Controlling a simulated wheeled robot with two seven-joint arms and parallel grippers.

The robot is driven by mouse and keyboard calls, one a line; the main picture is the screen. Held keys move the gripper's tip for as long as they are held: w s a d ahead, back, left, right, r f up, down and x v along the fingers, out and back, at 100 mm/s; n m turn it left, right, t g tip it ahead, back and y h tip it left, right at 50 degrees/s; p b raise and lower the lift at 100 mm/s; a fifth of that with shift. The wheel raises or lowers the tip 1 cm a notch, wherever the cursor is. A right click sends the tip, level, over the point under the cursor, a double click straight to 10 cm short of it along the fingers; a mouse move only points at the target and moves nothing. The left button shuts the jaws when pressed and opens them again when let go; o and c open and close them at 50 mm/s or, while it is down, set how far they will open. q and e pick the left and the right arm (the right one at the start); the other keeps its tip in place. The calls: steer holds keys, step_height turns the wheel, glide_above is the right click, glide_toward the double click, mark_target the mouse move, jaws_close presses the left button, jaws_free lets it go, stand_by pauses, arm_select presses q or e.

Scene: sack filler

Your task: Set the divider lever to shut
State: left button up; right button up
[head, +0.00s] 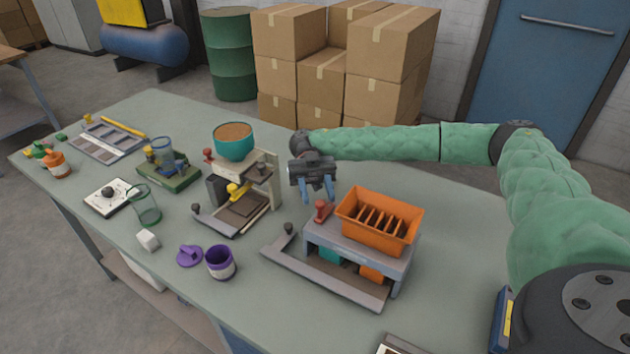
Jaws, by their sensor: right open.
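The divider (408,258) is a grey stand with an orange slotted hopper (415,219) on top, at the middle right of the table. A red lever (321,211) stands at the left end of its top, beside the hopper. My right gripper (318,192) points down just above and behind the red lever, its two blue fingers apart and nothing between them. I cannot tell whether a finger touches the lever. My left gripper is out of view.
A filler with a teal bowl (235,146) stands left of the divider. A purple cup (220,262), purple lid (189,256) and white cube (148,240) lie in front. A grey bar with a black knob (288,229) runs along the divider's front. The right rear table is clear.

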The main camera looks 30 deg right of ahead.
mark_target(319, 200)
steer(key=shift+b+v, duration=0.4)
steer(key=shift+v, duration=1.25)
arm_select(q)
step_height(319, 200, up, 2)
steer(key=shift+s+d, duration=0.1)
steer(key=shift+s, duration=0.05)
arm_select(e)
steer(key=shift+w+d, duration=0.15)
steer(key=shift+w, duration=0.2)
steer(key=shift+w+d, duration=0.15)
steer(key=shift+w, duration=0.05)
